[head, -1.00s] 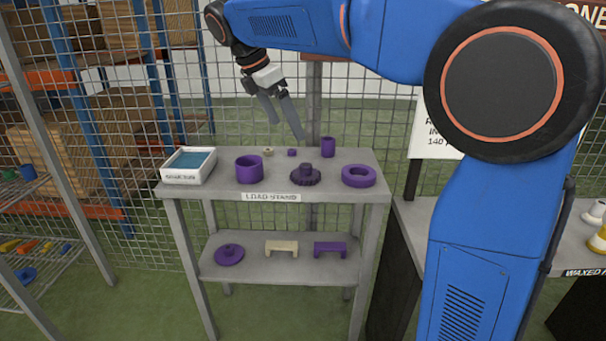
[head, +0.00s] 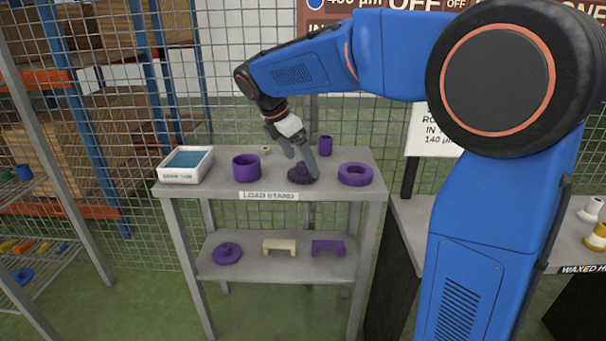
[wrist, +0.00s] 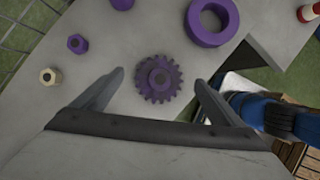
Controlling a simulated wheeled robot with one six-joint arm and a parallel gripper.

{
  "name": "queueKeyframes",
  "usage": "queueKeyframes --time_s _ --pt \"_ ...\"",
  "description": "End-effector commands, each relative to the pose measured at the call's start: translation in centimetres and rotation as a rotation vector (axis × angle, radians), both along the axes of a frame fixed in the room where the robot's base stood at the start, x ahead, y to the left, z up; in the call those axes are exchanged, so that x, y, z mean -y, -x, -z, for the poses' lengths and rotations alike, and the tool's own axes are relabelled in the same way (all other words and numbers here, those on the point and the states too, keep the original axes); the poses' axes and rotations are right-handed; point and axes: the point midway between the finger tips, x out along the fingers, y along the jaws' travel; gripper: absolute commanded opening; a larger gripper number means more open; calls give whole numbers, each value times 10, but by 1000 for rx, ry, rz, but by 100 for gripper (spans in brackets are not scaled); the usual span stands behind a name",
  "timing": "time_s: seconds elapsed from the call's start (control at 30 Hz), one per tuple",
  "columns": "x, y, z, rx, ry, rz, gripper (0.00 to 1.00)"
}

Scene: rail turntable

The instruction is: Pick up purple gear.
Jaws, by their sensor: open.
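The dark purple gear (head: 302,175) lies on the top shelf of the load stand, between a purple cup and a purple ring. In the wrist view the toothed gear (wrist: 158,79), with its raised round hub, sits between and just beyond my two open fingers. My gripper (head: 308,166) is low over the gear in the head view, and its fingers partly hide it. My gripper (wrist: 158,90) is empty, and a gap shows on each side of the gear.
On the load stand (head: 220,191) are a white tray (head: 186,165), purple cup (head: 246,168), purple ring (head: 355,174) and purple cylinder (head: 325,146). A purple nut (wrist: 77,44) and beige nut (wrist: 48,77) lie left of the gear in the wrist view. Wire mesh stands behind.

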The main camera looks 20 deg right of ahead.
Motion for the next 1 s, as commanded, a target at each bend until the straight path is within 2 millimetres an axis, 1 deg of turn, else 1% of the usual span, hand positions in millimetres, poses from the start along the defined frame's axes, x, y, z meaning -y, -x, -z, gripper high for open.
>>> queueKeyframes --time_s 0.03,0.2,0.5,0.57,0.6,0.77,0.8,1.0 --pt "4 0 8 -3 1 1 91" --pt "10 -2 23 -1 0 2 91" --pt "11 -3 26 0 0 0 91" --pt "11 -3 26 0 0 0 77" --pt "11 -3 26 0 0 0 68" --pt "11 -3 26 0 0 0 29" --pt "11 -3 25 1 0 1 27" --pt "11 -3 25 1 0 1 27"
